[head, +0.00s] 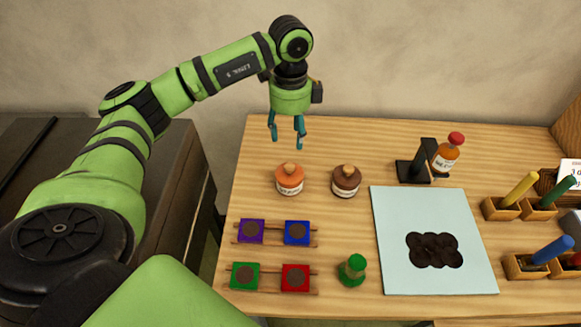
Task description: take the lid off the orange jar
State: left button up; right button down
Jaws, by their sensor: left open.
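The orange jar (290,183) stands upright on the wooden table, left of a brown jar. Its lid (289,169), orange with a pale wooden knob, sits on top of it. A white label shows low on its front. My left gripper (287,138) points down above and behind the jar in the picture, its teal fingers apart and empty. It does not touch the lid. My right gripper is not in the view.
A brown jar (345,181) stands close to the right. Colored squares (297,232) lie on wooden rails in front. A green knobbed object (352,270), a pale panel (395,270) with a dark pattern, a black stand (412,170) and a red-capped bottle (446,155) are further right.

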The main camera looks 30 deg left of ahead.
pick_arm(q)
jog(key=b, duration=0.3)
send_over(290, 166)
jog(key=f, duration=0.4)
jog(key=shift+s+d+f, duration=0.15)
jog(key=shift+s+d, duration=0.05)
jog(key=shift+s, duration=0.05)
jog(key=shift+f, duration=0.25)
jog(key=f+p, duration=0.1)
jog(key=f, duration=0.1)
jog(key=f+p, duration=0.1)
jog(key=f, duration=0.1)
jog(key=f+p, duration=0.1)
jog(key=f, duration=0.1)
jog(key=shift+w+a, duration=0.15)
jog(key=shift+a, duration=0.1)
jog(key=shift+w+f, duration=0.1)
jog(key=shift+f, duration=0.25)
grip_shut()
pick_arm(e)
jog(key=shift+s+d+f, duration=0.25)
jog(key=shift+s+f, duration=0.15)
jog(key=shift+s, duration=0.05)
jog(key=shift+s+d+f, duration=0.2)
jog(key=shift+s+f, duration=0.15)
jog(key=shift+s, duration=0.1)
